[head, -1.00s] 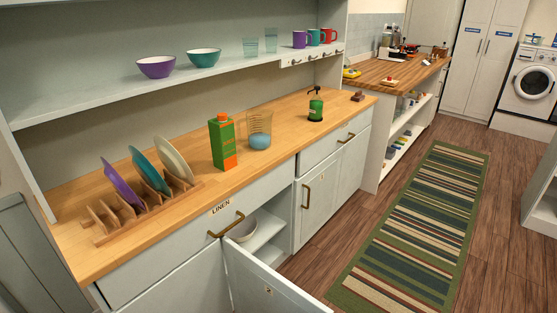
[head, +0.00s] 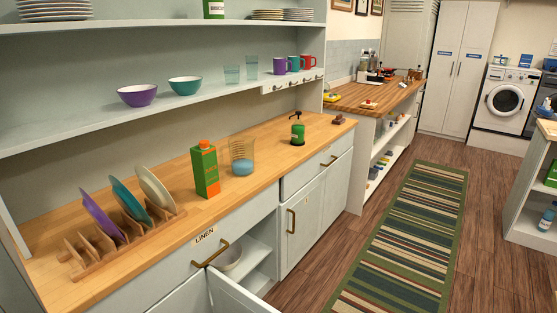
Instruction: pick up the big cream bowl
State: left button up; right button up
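Two smaller bowls, one purple (head: 138,95) and one teal (head: 185,86), stand on the shelf above the counter. Neither of my grippers is in view.
The wooden counter (head: 265,162) holds a dish rack with plates (head: 125,236), a green and orange carton (head: 205,170), a clear jug (head: 241,156) and a green dispenser (head: 297,129). The open door juts into the floor space. A striped rug (head: 405,240) lies on clear floor to the right.

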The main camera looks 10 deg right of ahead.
aim_at(227, 260)
jog(key=i+l+z, duration=0.15)
jog(key=z, duration=0.2)
jog(key=i+l+z, duration=0.15)
jog(key=l+z, duration=0.2)
jog(key=i+l+z, duration=0.2)
jog(key=z, duration=0.2)
jog(key=i+l+z, duration=0.1)
jog(key=i+l, duration=0.15)
jog(key=i, duration=0.2)
jog(key=i+l, duration=0.25)
jog(key=i, duration=0.25)
jog(key=i+u, duration=0.15)
jog(key=u, duration=0.3)
jog(key=i+u, duration=0.15)
jog(key=u, duration=0.3)
jog(key=i+l+u, duration=0.1)
jog(key=u, duration=0.35)
jog(key=i+l+u, duration=0.1)
jog(key=u, duration=0.4)
jog(key=l+u, duration=0.1)
jog(key=u, duration=0.4)
jog(key=i+l+u, duration=0.15)
jog(key=u, duration=0.3)
